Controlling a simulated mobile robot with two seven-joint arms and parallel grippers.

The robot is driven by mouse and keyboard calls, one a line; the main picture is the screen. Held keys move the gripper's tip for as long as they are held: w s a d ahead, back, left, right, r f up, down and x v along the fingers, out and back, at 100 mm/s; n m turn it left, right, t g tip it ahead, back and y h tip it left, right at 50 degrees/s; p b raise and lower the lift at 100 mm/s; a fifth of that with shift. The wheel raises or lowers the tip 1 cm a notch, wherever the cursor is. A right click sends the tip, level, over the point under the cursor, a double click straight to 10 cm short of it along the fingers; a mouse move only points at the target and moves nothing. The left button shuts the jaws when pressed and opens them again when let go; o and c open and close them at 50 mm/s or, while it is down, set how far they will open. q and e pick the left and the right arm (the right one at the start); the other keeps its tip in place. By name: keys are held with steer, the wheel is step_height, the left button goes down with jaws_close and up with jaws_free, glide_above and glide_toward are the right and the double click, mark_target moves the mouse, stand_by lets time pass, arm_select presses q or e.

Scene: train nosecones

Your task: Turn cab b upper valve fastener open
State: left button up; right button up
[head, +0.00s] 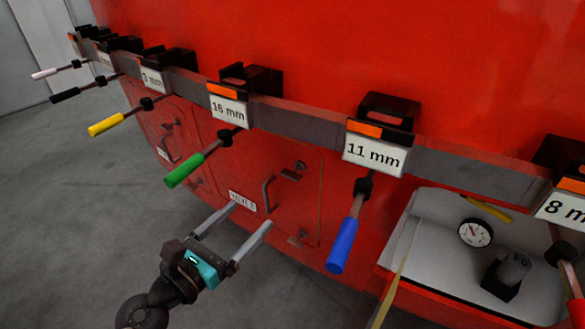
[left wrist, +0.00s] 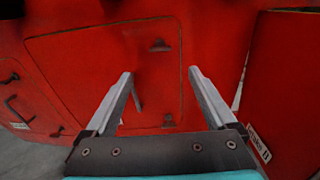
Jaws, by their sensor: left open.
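The hatch with a label that seems to read VALVE B (head: 243,201) is closed in the red train nose. Its upper fastener (head: 293,170) is a small dark latch near the upper right, also seen in the left wrist view (left wrist: 160,45). A lower fastener (head: 300,238) sits below it, and a bar handle (head: 268,190) is to their left. My left gripper (head: 250,215) is open and empty in front of the hatch, below the upper fastener. In the left wrist view its fingers (left wrist: 162,73) stand either side of the fasteners, with nothing between them. My right gripper is not seen.
A rail (head: 300,122) above carries labelled holders with hanging tools, among them a green-handled (head: 184,170) and a blue-handled one (head: 343,245). An open compartment with a gauge (head: 475,233) is at the right. Another hatch handle (head: 165,150) is at the left. Floor is clear.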

mark_target(288, 178)
arm_select(q)
steer(key=x, duration=1.4)
steer(key=shift+w+d, duration=0.2)
steer(key=shift+w, duration=0.1)
steer(key=shift+p, duration=0.3)
steer(key=c, duration=1.4)
